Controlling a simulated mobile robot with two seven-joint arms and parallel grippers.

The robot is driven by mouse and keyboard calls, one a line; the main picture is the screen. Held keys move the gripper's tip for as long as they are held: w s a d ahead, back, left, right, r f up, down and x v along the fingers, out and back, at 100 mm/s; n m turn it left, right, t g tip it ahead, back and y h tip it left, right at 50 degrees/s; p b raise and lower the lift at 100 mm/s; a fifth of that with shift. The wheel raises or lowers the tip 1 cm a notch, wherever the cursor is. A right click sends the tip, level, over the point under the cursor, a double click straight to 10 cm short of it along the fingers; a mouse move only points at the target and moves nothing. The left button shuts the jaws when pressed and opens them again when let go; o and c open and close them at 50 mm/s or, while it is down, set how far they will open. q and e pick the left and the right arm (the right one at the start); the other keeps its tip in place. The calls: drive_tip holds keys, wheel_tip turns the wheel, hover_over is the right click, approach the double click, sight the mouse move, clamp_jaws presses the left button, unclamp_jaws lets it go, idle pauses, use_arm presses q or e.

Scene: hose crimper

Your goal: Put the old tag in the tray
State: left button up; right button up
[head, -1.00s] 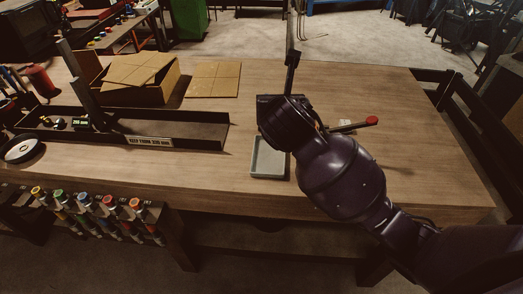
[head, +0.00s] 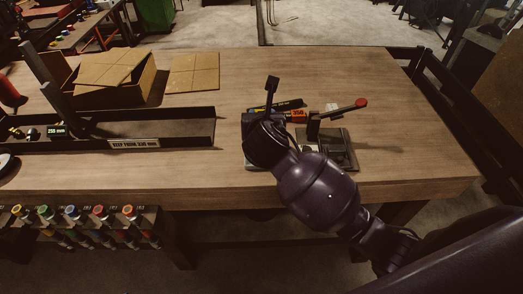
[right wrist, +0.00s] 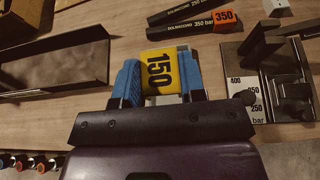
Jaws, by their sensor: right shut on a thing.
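The old tag is a yellow piece marked 150 (right wrist: 160,68), seen in the right wrist view. My right gripper (right wrist: 160,85) is shut on it, with a blue fingertip on either side. In the head view my right gripper (head: 263,130) is over the front middle of the table, left of the lever device, and the tag is hidden there. The tray is mostly or wholly hidden behind my right gripper in the head view, and I cannot make it out in the right wrist view. My left gripper is in neither view.
A lever device with a red knob (head: 360,103) and a bar scale (right wrist: 250,95) stands to the right. Black bars with an orange 350 tag (right wrist: 224,17) lie behind. A long dark trough (head: 170,130) and cardboard box (head: 112,78) are left. The table's right side is clear.

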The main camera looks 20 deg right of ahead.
wheel_tip(320, 180, down, 13)
drive_tip(key=shift+r, duration=0.1)
idle(0.4)
drive_tip(key=shift+f, duration=0.2)
